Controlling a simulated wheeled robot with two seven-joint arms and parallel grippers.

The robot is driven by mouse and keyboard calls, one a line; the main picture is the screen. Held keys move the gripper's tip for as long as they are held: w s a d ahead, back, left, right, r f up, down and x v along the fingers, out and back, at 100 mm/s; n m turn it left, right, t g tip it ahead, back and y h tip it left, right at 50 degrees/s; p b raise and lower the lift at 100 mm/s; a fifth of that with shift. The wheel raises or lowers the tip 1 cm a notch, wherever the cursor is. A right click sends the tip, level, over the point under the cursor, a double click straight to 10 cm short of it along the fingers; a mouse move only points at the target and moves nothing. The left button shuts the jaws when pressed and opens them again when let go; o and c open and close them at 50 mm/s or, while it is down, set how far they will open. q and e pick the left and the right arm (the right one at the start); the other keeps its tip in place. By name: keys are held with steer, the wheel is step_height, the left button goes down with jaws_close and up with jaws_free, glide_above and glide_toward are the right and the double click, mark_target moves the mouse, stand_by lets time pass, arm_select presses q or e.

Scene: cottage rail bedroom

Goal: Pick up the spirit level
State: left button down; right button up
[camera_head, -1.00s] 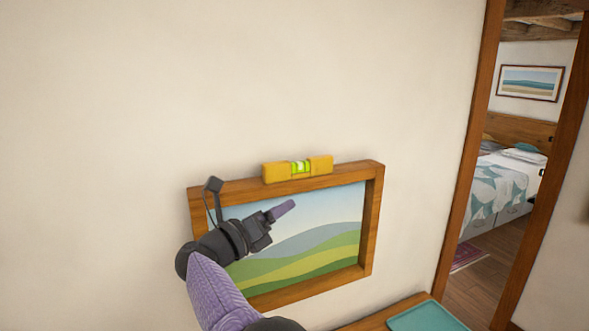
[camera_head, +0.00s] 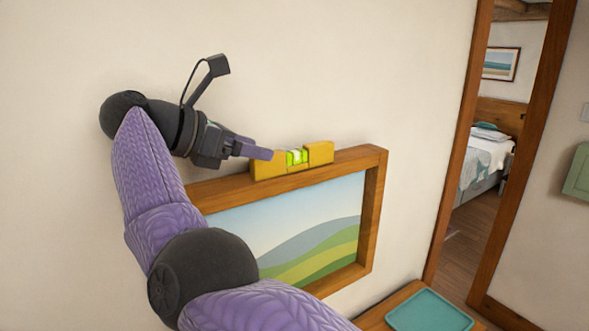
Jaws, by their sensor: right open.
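The yellow spirit level (camera_head: 320,153) with a bright green vial lies along the top edge of a wooden picture frame (camera_head: 372,200) on the wall. My right gripper (camera_head: 258,152) is at the level's left end, pointing right along it. Its purple fingertip overlaps that end in the picture; I cannot tell whether it touches. The gripper is open, though the gap between its fingers is hard to see from this side. My right arm hides the frame's lower left part. My left gripper is not in view.
A teal tray (camera_head: 430,312) lies on a wooden surface (camera_head: 385,312) below the frame. A doorway with a wooden post (camera_head: 458,140) opens to a bedroom on the right. The wall above the level is clear.

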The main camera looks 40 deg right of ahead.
mark_target(295, 159)
steer(key=d, duration=0.1)
steer(key=d+f, duration=0.1)
steer(key=d+f+p, duration=0.1)
steer(key=shift+w+d+f, duration=0.1)
steer(key=shift+w+d, duration=0.2)
steer(key=shift+d, duration=0.05)
steer(key=shift+s+d, duration=0.2)
steer(key=shift+d, duration=0.05)
steer(key=shift+w+a+f, duration=0.1)
steer(key=shift+w+a, duration=0.05)
steer(key=c, duration=0.5)
jaws_close()
